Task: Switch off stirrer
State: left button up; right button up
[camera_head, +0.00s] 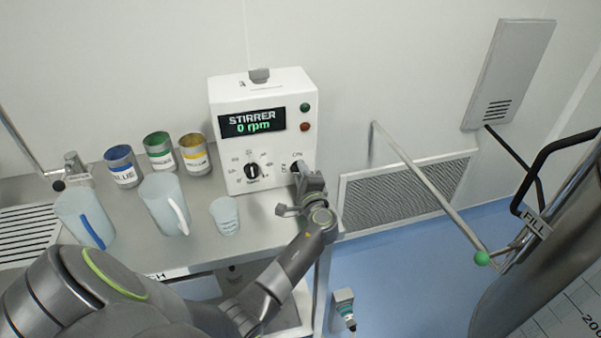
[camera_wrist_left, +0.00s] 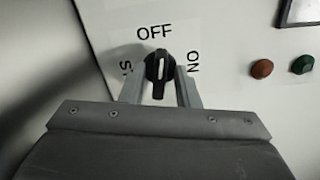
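The stirrer (camera_head: 262,130) is a white box on the bench with a display reading "STIRRER 0 rpm". Its black switch knob (camera_wrist_left: 158,68) stands upright in the left wrist view, its pointer towards the OFF label (camera_wrist_left: 154,31). The ON label (camera_wrist_left: 193,62) is on the right, and another label on the left is partly hidden. My left gripper (camera_wrist_left: 162,84) is at the knob, one finger on each side, apart from each other with slight gaps beside the knob. In the head view my left gripper (camera_head: 300,184) hides much of this switch. My right gripper is not in view.
A speed dial (camera_head: 252,171) is left of the switch; green and red lamps (camera_head: 305,117) are above it. Several cups, a jug (camera_head: 163,204) and labelled cans (camera_head: 122,166) stand left on the bench. A metal handle bar (camera_head: 425,183) is at right.

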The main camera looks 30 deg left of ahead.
pick_arm(q)
grip_shut()
jog(key=n+b, duration=0.1)
jog(key=b, duration=0.2)
jog(key=shift+f+n, duration=0.25)
jog(key=shift+n, duration=0.15)
jog(key=shift+r+n+b, duration=0.2)
jog(key=shift+n+b, duration=0.3)
jog(key=shift+b, duration=0.1)
jog(key=shift+o, duration=0.8)
grip_release()
